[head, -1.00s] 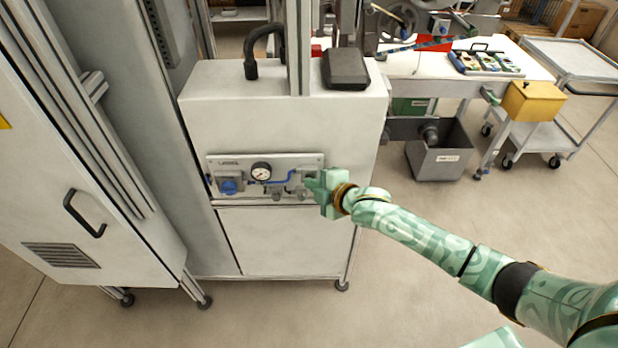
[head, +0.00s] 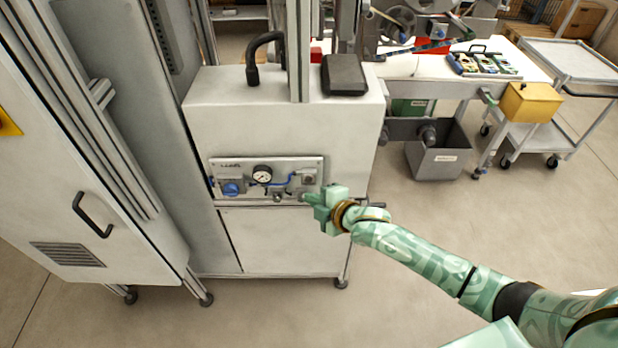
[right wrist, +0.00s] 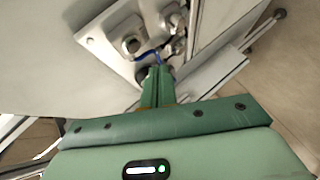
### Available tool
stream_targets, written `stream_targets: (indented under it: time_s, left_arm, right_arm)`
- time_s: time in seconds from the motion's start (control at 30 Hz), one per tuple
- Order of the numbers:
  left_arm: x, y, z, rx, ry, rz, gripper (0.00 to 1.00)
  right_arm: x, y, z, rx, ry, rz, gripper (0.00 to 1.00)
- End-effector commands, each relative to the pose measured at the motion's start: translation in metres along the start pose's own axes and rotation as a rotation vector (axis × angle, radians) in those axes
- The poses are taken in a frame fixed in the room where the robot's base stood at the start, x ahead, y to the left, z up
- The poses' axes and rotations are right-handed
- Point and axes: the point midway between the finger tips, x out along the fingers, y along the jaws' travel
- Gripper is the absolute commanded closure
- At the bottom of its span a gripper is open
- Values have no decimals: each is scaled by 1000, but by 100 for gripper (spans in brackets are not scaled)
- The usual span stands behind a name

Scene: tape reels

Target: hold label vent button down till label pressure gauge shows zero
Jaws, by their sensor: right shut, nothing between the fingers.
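The label panel (head: 240,164) is a pale plate on the front of the white cabinet, and it also shows in the right wrist view (right wrist: 97,38). The pressure gauge (head: 262,174) is round with a white dial and dark rim; its reading is too small to tell. A blue knob (head: 231,188) sits to its left. Small silver fittings (head: 277,197) line the lower edge; I cannot tell which is the vent button. My right gripper (head: 307,198) is shut and empty, its tips at the panel's lower right; contact cannot be told. In the wrist view its fingers (right wrist: 157,84) point at the panel.
The white cabinet (head: 230,120) stands beside a tall grey cabinet with a handle (head: 93,215) at left. The floor in front is clear.

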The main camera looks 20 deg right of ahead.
Motion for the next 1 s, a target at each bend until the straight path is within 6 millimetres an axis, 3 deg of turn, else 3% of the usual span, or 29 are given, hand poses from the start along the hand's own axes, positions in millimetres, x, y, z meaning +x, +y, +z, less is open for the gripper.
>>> stream_targets:
  time_s: [0.3,0.9,0.97,1.0]
  left_arm:
    - [-16,-1,-4,0,7,-2,41]
    - [-15,-1,-4,0,7,-2,41]
    - [-15,-1,-4,0,7,-2,41]
    - [-15,-1,-4,0,7,-2,41]
  right_arm:
    - [-18,-12,-13,1,0,0,100]
    - [-18,-13,-13,46,1,1,100]
    - [-18,-19,-6,130,-13,-7,100]
    - [-16,-31,14,206,-55,-23,100]
